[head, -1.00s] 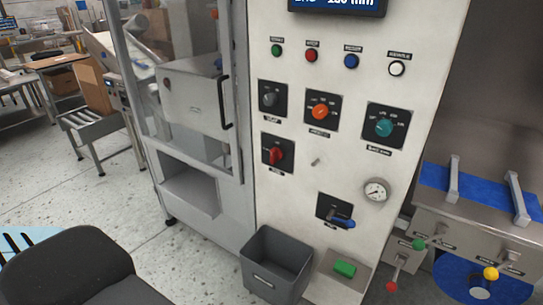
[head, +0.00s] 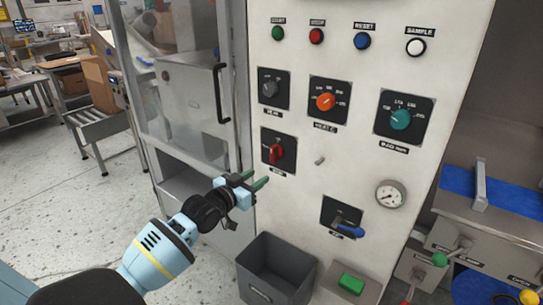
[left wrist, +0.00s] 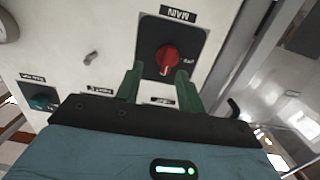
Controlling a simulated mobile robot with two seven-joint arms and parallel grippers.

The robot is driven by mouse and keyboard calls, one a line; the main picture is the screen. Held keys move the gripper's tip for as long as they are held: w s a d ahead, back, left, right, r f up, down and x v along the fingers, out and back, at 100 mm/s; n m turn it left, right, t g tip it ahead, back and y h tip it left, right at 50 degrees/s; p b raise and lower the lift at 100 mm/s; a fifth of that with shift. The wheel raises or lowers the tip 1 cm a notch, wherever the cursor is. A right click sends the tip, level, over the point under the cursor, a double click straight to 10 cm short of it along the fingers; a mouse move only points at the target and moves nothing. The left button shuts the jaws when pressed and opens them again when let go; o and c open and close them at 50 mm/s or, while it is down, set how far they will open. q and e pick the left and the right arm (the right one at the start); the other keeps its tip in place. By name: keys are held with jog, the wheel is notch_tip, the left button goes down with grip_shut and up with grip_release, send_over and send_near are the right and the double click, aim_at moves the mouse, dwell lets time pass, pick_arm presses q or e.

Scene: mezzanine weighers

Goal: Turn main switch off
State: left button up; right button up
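The main switch is a red rotary knob (head: 278,152) on a black square plate on the white panel, in the lower left of the dial group. In the left wrist view the red knob (left wrist: 168,60) is up close, beside a label reading MAIN (left wrist: 178,13). My left gripper (head: 256,181) is just below and in front of the switch in the head view, apart from it. Its green fingers (left wrist: 160,84) are spread with nothing between them, and the knob shows beyond the gap. My right gripper is not in view.
Around the switch are a grey knob (head: 270,89), an orange dial (head: 325,102), a teal dial (head: 400,119) and a blue-handled lever (head: 350,230). A grey bin (head: 262,286) stands below. A cabinet with a black handle (head: 220,95) is at left.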

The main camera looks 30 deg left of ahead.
pick_arm(q)
send_near(272, 149)
jog(key=shift+t, duration=0.4)
jog(key=shift+w+d+f+b, duration=0.15)
jog(key=shift+w+b, duration=0.1)
jog(key=shift+w, duration=1.9)
jog(key=shift+w+d+f+b, duration=0.15)
jog(key=shift+w+b, duration=0.1)
jog(key=shift+w, duration=1.9)
jog(key=shift+a, duration=0.1)
jog(key=shift+c, duration=0.5)
grip_shut()
